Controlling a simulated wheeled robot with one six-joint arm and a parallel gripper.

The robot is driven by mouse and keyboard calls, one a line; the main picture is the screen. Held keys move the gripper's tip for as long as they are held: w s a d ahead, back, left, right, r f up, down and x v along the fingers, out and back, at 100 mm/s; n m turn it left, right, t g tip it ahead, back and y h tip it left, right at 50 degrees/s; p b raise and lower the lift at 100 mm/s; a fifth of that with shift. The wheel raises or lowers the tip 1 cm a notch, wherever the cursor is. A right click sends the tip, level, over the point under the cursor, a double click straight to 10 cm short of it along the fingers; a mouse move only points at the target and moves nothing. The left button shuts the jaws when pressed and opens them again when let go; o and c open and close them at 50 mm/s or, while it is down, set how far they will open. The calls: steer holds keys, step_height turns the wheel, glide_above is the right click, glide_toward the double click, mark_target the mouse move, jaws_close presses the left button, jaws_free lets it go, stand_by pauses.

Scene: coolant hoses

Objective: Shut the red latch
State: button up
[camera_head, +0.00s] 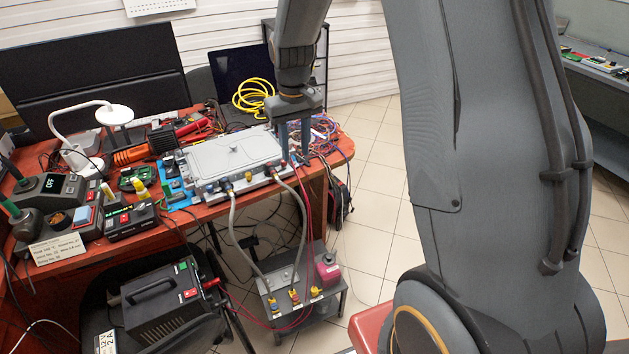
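A grey metal box (235,158) with a flat lid lies on the red-brown workbench. Small connectors line its front edge, and two grey hoses (233,222) run from there down to a small unit (303,303) on a low stand. My gripper (294,148) points down at the right end of the box, near its front right corner. Its two fingers are apart, with nothing clearly seen between them. The red latch is too small to make out surely; a little red shows close below the fingertips. I cannot tell whether the fingers touch anything.
Red cables (309,215) hang from the bench's right end beside the hoses. Coloured wires (325,135) lie right of the gripper. A black power supply (163,303) sits on a chair at lower left.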

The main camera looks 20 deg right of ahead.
steer(key=s+b, duration=0.1)
steer(key=s, duration=1.3)
steer(key=shift+s+r+b, duration=0.15)
steer(key=shift+r+b, duration=0.15)
steer(key=shift+r, duration=0.05)
